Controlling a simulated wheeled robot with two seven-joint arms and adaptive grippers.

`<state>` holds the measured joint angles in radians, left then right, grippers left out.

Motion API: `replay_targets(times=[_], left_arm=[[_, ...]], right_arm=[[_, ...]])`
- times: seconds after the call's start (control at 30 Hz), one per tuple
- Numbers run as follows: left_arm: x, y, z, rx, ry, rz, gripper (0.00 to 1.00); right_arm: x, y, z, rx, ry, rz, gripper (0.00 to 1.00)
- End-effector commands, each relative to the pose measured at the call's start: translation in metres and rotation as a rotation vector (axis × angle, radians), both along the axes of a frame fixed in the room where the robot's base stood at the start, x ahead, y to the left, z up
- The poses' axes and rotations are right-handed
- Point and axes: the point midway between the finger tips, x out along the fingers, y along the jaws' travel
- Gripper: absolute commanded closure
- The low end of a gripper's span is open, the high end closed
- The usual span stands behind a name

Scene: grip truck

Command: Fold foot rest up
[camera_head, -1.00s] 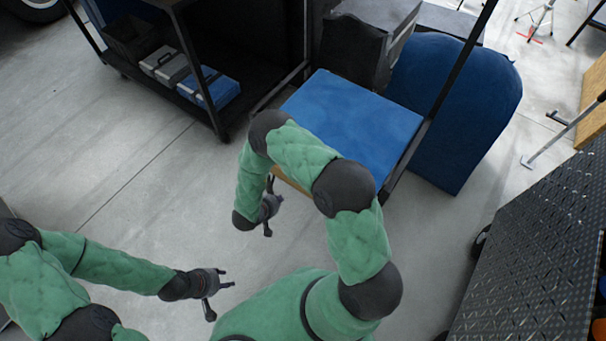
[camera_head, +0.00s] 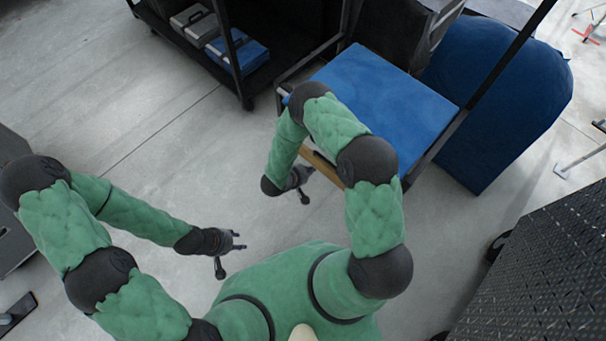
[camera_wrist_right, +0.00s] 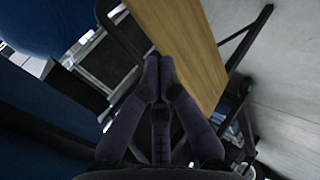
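A blue-topped panel (camera_head: 382,95) with a wooden front edge (camera_head: 322,168) extends from the black frame in the head view; it appears to be the foot rest. A wooden panel face (camera_wrist_right: 182,42) fills the upper middle of the right wrist view. My right gripper (camera_head: 310,172) is low in front of the panel's near left corner. In the wrist view its fingertips (camera_wrist_right: 161,58) are together, in front of the wood's left edge; I cannot tell whether they touch it. My left gripper (camera_head: 241,240) is open and empty over the floor at left.
A black shelf (camera_head: 247,100) holding grey and blue cases (camera_head: 238,52) stands behind left. A large blue rounded piece (camera_head: 500,100) is right of the panel. A dark textured metal surface (camera_head: 545,265) borders the right.

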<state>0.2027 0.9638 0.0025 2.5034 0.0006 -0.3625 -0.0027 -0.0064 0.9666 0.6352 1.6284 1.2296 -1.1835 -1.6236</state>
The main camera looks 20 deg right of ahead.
Motion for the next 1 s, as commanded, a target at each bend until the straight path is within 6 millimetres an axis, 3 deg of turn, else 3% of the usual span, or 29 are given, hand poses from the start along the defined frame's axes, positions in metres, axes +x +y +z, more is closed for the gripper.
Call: replay_targets(times=[0.03, 0.3, 0.8, 1.0], left_arm=[[0.0, 0.0, -0.007, 0.0, 0.0, 0.0, 0.6], [0.0, 0.0, -0.017, 0.0, 0.0, 0.0, 0.6], [0.0, 0.0, -0.017, 0.0, 0.0, 0.0, 0.6], [0.0, 0.0, -0.005, 0.0, 0.0, 0.0, 0.6]], right_arm=[[0.001, -0.007, -0.01, 0.001, 0.001, -0.004, 1.0], [0.015, -0.037, -0.009, 0.0, -0.002, -0.001, 1.0], [0.018, -0.043, -0.008, 0.0, 0.0, 0.0, 1.0], [0.022, -0.054, -0.001, 0.0, 0.0, -0.001, 1.0]])
